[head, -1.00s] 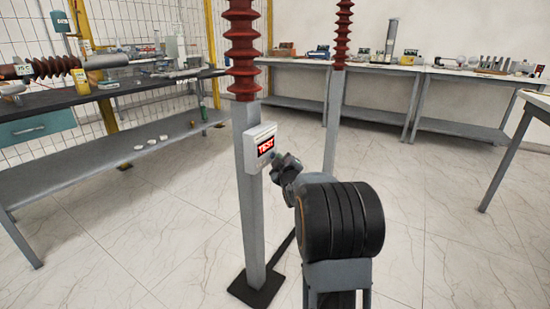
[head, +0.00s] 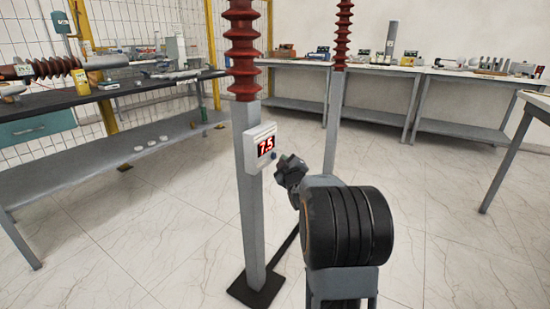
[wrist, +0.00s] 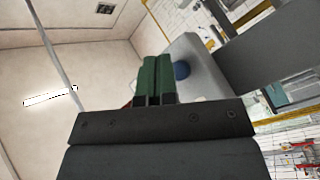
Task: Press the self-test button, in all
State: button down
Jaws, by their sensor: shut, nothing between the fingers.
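A white meter box (head: 252,160) is mounted on a grey post, and its red display (head: 266,146) reads 7.5. A small blue button (head: 273,155) sits below the display at the right. The blue button also shows in the wrist view (wrist: 181,70), to the right of my fingertips on the pale box face (wrist: 193,50). My gripper (head: 284,163) is just right of the box's lower part. In the wrist view, its green fingers (wrist: 157,78) are shut together with nothing between them. The fingertips look apart from the button; the exact gap is unclear.
The grey post (head: 250,220) stands on a dark base plate (head: 257,292) and carries a red-brown ribbed insulator (head: 241,50). A second post (head: 334,110) stands behind at the right. A dark-topped workbench (head: 100,93) is at left, with pale benches along the back wall. The floor around is clear.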

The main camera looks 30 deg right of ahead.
jog(key=shift+s+d, duration=0.4)
jog(key=shift+s, duration=0.35)
jog(key=shift+s+d, duration=0.4)
jog(key=shift+s, duration=0.3)
jog(key=shift+s+d, duration=0.4)
jog(key=shift+s, duration=0.35)
